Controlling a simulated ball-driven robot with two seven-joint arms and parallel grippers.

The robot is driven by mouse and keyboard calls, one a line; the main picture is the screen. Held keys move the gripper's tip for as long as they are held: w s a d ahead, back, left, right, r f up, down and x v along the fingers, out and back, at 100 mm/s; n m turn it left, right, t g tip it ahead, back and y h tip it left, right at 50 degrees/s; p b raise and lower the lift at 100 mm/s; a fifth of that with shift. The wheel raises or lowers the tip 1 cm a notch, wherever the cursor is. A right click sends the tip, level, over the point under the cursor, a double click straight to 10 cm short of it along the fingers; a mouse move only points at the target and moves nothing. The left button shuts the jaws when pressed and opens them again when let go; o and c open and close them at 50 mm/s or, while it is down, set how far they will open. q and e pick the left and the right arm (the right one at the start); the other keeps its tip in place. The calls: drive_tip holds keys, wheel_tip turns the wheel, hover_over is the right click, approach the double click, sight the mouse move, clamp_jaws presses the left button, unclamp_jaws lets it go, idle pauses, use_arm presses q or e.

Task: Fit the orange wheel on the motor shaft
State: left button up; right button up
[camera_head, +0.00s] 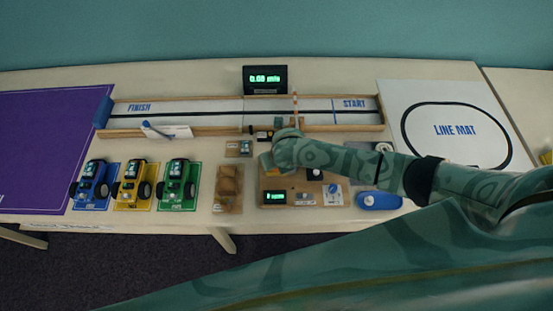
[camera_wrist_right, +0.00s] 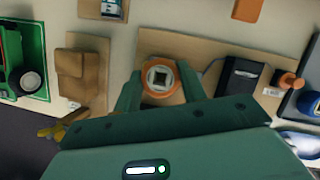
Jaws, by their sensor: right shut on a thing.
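The orange wheel (camera_wrist_right: 146,67) shows in the right wrist view as an orange ring with a pale hub and a dark square centre. My right gripper (camera_wrist_right: 162,88) is shut on it, one finger on each side. In the head view my right gripper (camera_head: 268,161) is over the back left of a brown board (camera_head: 307,184), and the wheel is hidden there. I cannot make out the motor shaft, nor whether the wheel touches anything below it. My left gripper is not in view.
Left of the board stand a brown block (camera_head: 228,186) and green (camera_head: 177,185), yellow (camera_head: 133,186) and blue (camera_head: 91,187) cars. A wooden-railed track (camera_head: 220,106) lies behind. A black box (camera_wrist_right: 241,78) and an orange knob (camera_wrist_right: 290,80) are right of the wheel.

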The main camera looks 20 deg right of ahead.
drive_tip(key=shift+f, duration=0.55)
idle(1.2)
drive_tip(key=o, duration=1.4)
drive_tip(key=shift+o, duration=0.2)
wheel_tip(320, 180, up, 8)
drive_tip(key=p, duration=0.8)
drive_tip(key=shift+f, duration=0.15)
